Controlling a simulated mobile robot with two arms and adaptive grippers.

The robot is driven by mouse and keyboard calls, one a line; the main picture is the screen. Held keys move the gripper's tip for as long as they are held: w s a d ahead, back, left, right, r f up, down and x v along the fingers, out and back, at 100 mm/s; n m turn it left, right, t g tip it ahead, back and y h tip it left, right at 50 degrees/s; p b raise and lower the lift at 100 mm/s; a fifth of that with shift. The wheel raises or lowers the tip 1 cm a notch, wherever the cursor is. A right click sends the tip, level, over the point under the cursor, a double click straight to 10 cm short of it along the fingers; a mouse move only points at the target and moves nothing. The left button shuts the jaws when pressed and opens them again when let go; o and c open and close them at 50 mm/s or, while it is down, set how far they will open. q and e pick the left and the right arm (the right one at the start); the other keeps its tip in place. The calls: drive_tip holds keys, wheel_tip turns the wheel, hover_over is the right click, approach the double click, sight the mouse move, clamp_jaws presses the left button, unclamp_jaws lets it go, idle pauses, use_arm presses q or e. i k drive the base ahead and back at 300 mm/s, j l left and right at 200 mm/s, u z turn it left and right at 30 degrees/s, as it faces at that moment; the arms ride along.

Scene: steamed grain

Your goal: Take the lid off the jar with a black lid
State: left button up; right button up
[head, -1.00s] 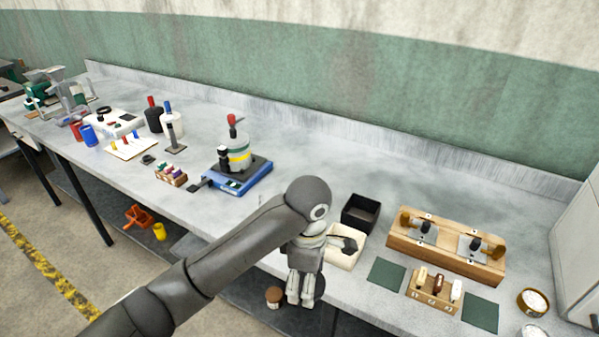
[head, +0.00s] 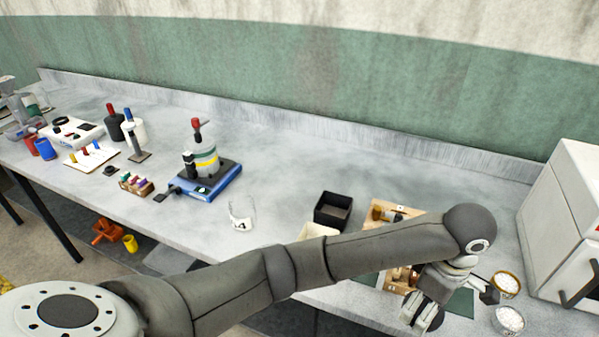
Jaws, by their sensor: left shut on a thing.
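My left gripper (head: 422,316) is at the lower right of the head view, over the front edge of the bench and pointing down. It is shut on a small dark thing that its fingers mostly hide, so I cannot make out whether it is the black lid. I cannot pick out a jar wearing a black lid. A clear glass vessel (head: 242,213) with a dark mark stands open on the bench, left of the black box. My right gripper is out of view.
A black open box (head: 332,210) and a cream box (head: 318,231) stand behind my forearm. A wooden rack (head: 381,208) is partly hidden by my arm. Two bowls of white grain (head: 508,284) (head: 509,321) sit right of my gripper, near a white cabinet (head: 573,225). A blue-based device (head: 207,188) stands left.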

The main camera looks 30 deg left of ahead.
sight(241, 205)
drive_tip(key=z, duration=0.45)
drive_tip(key=j+z, duration=0.1)
drive_tip(key=z, duration=0.8)
drive_tip(key=j+z, duration=0.1)
drive_tip(key=z, duration=0.35)
drive_tip(key=k+z, duration=0.1)
drive_tip(key=z, duration=0.75)
drive_tip(key=k+j+z, duration=0.1)
drive_tip(key=z, duration=0.35)
drive_tip(key=k+j+z, duration=0.1)
drive_tip(key=z, duration=0.35)
drive_tip(key=k+z, duration=0.25)
drive_tip(key=z, duration=0.25)
drive_tip(key=k+z, duration=0.15)
drive_tip(key=z, duration=0.3)
drive_tip(key=u, duration=0.6)
drive_tip(key=k+u, duration=0.1)
drive_tip(key=u, duration=0.45)
drive_tip(key=j+u, duration=0.1)
drive_tip(key=u, duration=1.1)
drive_tip(key=j+u, duration=0.15)
drive_tip(key=u, duration=1)
drive_tip(key=j+u, duration=0.15)
drive_tip(key=u, duration=1.05)
